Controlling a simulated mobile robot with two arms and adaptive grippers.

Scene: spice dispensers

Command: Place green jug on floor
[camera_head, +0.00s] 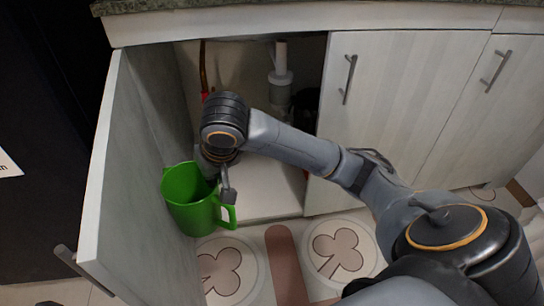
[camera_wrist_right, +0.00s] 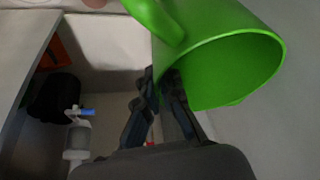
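The green jug (camera_head: 188,207) is held upright or slightly tilted beside the open cabinet door, in front of the cabinet opening, with its handle to the right. My right gripper (camera_head: 222,184) reaches its rim from above. In the right wrist view the jug (camera_wrist_right: 235,62) fills the upper right, and the gripper's dark fingers (camera_wrist_right: 163,85) close at its rim, apparently one on each side of the wall. The floor (camera_head: 254,244) shows below the jug; I cannot tell the exact gap. My left gripper is not in view.
The open cabinet door (camera_head: 133,180) stands close to the left of the jug. Inside the cabinet is a white drain pipe (camera_head: 281,77). A patterned mat (camera_head: 286,262) lies on the floor in front. Closed cabinet doors (camera_head: 385,110) are to the right.

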